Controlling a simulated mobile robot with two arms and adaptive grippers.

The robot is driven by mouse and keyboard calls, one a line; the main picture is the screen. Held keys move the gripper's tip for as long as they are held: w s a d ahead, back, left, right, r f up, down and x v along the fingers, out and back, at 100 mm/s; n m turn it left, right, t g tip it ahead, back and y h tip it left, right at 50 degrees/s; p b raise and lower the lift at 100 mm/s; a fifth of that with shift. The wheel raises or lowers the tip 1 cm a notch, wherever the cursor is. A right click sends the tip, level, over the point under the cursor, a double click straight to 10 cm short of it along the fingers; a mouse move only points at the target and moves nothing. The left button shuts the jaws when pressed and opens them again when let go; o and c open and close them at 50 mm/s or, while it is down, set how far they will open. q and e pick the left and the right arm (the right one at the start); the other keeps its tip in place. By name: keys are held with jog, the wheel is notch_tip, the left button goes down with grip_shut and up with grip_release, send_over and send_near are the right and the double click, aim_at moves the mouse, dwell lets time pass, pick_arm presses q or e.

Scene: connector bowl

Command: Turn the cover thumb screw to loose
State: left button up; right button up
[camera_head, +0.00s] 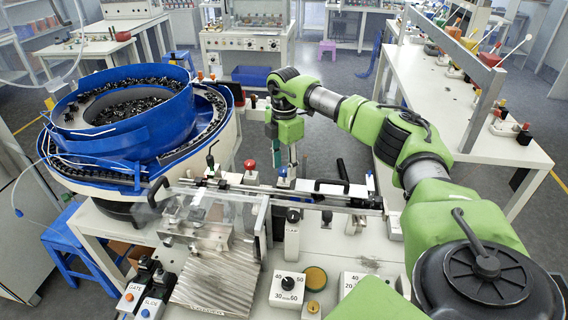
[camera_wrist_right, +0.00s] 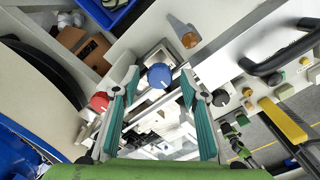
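A blue round knob with a pale line on its top (camera_wrist_right: 159,75) shows between my right fingertips in the wrist view; it looks like the cover thumb screw, though no label shows. In the head view the blue knob (camera_head: 283,172) sits by the feeder rail, left of a black cover handle. My right gripper (camera_head: 292,158) points down above it; its teal fingers are apart with nothing held, one on each side of the knob in the wrist view (camera_wrist_right: 159,82). Whether they touch the knob cannot be told. My left gripper is out of view.
A red knob (camera_head: 250,165) stands just left. The black cover handle (camera_head: 330,186) is close on the right. A blue vibrating bowl (camera_head: 130,115) with black parts fills the left. Dials (camera_head: 287,289) and switches (camera_head: 148,308) sit on the front of the bench.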

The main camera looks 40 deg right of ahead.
jog(key=c, duration=1.1)
